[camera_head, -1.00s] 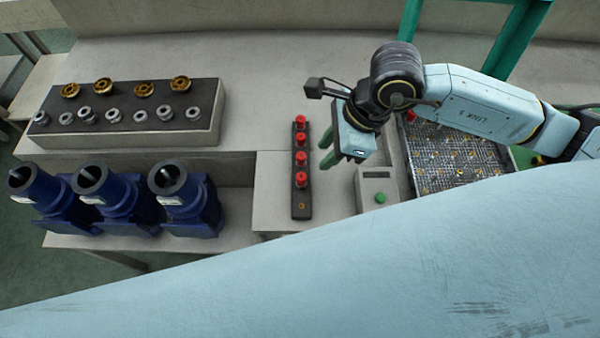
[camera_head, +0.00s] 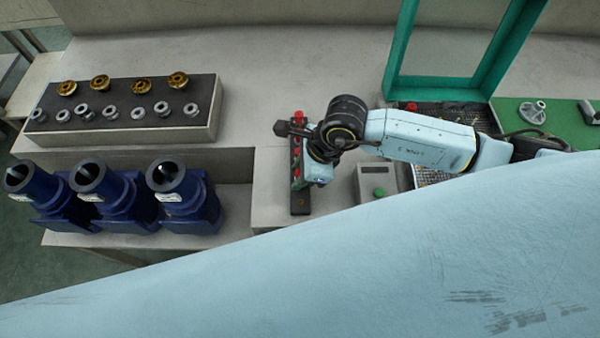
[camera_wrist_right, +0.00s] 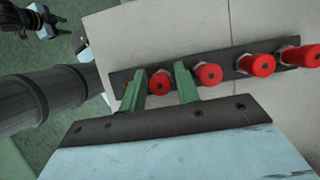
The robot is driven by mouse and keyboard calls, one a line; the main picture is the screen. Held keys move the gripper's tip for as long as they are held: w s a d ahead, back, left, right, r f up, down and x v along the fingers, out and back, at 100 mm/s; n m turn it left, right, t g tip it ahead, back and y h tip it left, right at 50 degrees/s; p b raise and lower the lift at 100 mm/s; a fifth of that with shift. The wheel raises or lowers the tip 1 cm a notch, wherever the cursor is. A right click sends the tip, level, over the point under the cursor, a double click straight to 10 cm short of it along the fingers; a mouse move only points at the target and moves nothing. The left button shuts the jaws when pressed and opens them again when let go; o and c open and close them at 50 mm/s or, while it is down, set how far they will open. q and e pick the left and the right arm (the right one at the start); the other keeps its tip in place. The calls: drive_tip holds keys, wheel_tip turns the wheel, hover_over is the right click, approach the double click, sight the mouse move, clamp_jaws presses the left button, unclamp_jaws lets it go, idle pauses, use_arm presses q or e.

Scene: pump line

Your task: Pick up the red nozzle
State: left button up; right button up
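Several red nozzles stand in a row on a dark rail (camera_head: 300,205). In the head view one at the far end (camera_head: 298,114) shows clearly; my right arm partly covers the others. My right gripper (camera_head: 298,183) is over the near part of the rail. In the right wrist view its two green fingers (camera_wrist_right: 161,84) are apart, one on each side of the end red nozzle (camera_wrist_right: 160,82). Narrow gaps seem to show beside this nozzle, so it does not look clamped. Another red nozzle (camera_wrist_right: 208,74) is just right of the right finger. My left gripper is not in view.
A grey box with a green button (camera_head: 378,191) stands right of the rail. Blue pump bodies (camera_head: 184,200) stand at left, below a block (camera_head: 150,139) with metal and brass parts. A green frame (camera_head: 398,50) rises behind a mesh tray. Bench behind the rail is clear.

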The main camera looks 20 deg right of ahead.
drive_tip(key=shift+c, duration=0.2)
clamp_jaws()
drive_tip(key=shift+r, duration=0.1)
